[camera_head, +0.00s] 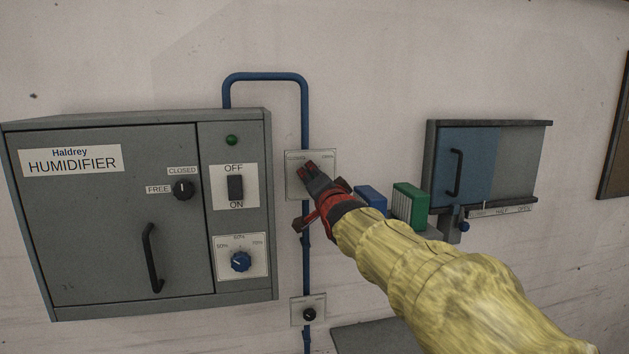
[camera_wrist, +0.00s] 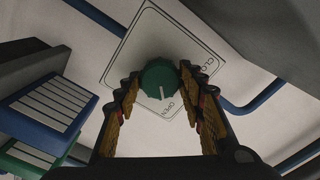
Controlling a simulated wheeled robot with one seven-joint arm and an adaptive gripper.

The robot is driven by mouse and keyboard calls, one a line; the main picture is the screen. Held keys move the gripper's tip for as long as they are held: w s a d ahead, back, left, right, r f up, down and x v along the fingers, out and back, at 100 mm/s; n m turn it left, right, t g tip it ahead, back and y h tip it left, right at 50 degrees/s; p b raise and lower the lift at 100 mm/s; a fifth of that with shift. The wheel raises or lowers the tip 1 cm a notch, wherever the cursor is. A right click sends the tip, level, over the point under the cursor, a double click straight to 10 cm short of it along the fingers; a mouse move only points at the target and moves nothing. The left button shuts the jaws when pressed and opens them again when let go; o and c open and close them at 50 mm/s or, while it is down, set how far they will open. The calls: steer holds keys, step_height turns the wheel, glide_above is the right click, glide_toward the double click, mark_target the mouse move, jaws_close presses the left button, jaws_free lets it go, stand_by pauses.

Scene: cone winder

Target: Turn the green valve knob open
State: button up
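The green valve knob (camera_wrist: 159,76) is on a pale plate (camera_wrist: 136,42) marked CLOSED and OPEN. In the wrist view its white pointer line points down, roughly at the OPEN label (camera_wrist: 168,110). My gripper (camera_wrist: 160,75) has one fingertip on each side of the knob, close against it, and looks shut on it. In the head view my gripper (camera_head: 307,170) reaches the same wall plate (camera_head: 296,187) and hides the knob.
The grey humidifier cabinet (camera_head: 90,230) is left of the plate. A blue pipe (camera_head: 265,76) runs above and below it. Blue (camera_head: 371,198) and green (camera_head: 410,204) boxes sit close on the right, beside my wrist. A sliding-door cabinet (camera_head: 520,165) is farther right.

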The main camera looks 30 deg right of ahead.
steer(key=o, duration=0.4)
steer(key=v, duration=1.2)
stand_by(0.5)
